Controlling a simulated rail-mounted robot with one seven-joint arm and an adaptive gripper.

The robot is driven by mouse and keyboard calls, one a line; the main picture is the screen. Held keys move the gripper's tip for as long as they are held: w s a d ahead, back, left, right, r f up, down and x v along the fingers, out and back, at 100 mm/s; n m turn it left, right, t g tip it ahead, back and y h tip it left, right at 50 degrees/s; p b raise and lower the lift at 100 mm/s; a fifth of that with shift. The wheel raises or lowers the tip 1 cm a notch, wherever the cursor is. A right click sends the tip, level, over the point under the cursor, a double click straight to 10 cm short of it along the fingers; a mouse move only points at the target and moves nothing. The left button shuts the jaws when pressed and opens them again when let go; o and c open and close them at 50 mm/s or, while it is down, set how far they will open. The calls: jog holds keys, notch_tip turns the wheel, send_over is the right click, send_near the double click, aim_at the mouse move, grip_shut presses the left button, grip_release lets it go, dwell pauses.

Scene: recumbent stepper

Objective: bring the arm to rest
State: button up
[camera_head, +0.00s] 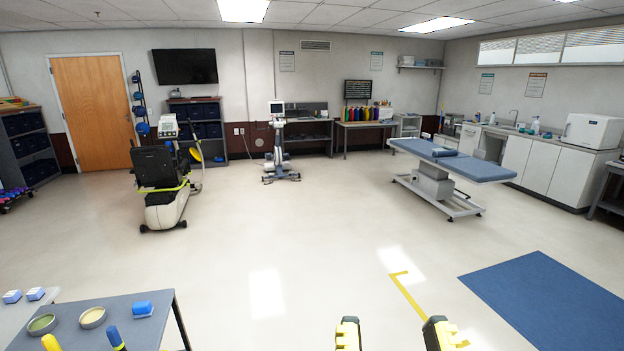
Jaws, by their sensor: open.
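My gripper (393,334) shows at the bottom edge of the head view, right of the middle. Its two yellow and black fingertips stand apart, with bare floor visible between them. It is open and holds nothing that I can see. The rest of my arm is below the picture. The recumbent stepper (160,180), with a black seat and a pale base, stands far off at the left on the floor, well away from my gripper.
A blue mat (550,295) lies at the right. A treatment table (450,165) stands beyond it. The middle floor is clear.

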notch_tip(320, 180, up, 24)
jog(key=p, duration=2.1)
jog(key=shift+w, duration=0.1)
